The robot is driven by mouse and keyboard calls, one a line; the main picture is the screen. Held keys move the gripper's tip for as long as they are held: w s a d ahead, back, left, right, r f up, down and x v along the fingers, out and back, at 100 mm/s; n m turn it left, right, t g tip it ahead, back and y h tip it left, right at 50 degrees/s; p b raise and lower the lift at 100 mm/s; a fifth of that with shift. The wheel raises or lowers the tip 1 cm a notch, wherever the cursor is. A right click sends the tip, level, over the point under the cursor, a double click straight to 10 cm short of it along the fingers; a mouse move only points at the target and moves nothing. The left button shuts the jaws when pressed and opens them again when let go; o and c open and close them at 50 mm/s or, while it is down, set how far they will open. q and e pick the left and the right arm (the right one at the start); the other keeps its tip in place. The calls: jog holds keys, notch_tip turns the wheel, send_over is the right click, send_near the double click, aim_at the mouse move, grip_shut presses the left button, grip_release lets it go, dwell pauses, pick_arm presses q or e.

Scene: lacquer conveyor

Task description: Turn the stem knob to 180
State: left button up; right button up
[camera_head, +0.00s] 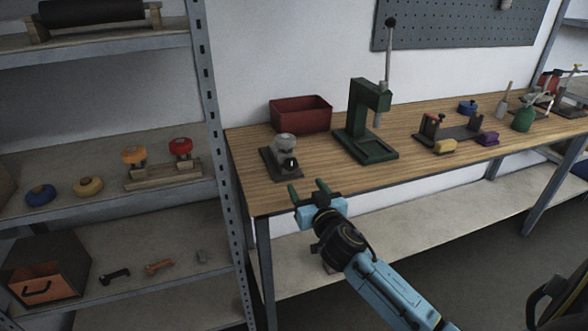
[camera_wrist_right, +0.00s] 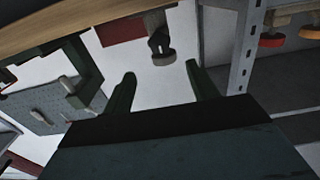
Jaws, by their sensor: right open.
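A small grey device with a pale round knob (camera_head: 284,142) on top stands on a dark base plate (camera_head: 273,166) near the left end of the wooden bench. It seems to carry the stem knob, but I cannot read any dial marking. In the right wrist view, which looks upside down, the knob (camera_wrist_right: 164,58) shows beyond and between the fingers. My right gripper (camera_head: 307,192) is open and empty, in front of the bench's front edge, nearer than the device and apart from it. Its two green fingers (camera_wrist_right: 160,88) also show in the right wrist view. My left gripper is not in view.
A red bin (camera_head: 301,113) stands behind the device, and a green press (camera_head: 362,125) to its right. Clamps and bottles fill the bench's right. A metal shelf post (camera_head: 211,130) rises left of the bench; its shelf holds orange (camera_head: 133,154) and red (camera_head: 181,146) knobs.

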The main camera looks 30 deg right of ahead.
aim_at(292, 165)
jog(key=x, duration=0.8)
jog(key=shift+w+b, duration=0.35)
jog(key=shift+w+d, duration=0.15)
jog(key=shift+w, duration=0.4)
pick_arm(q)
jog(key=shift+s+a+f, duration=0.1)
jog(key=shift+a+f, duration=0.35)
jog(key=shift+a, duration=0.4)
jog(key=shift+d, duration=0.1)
pick_arm(e)
jog(key=shift+c, duration=0.2)
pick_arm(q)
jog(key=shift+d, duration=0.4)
pick_arm(e)
jog(key=c, duration=0.9)
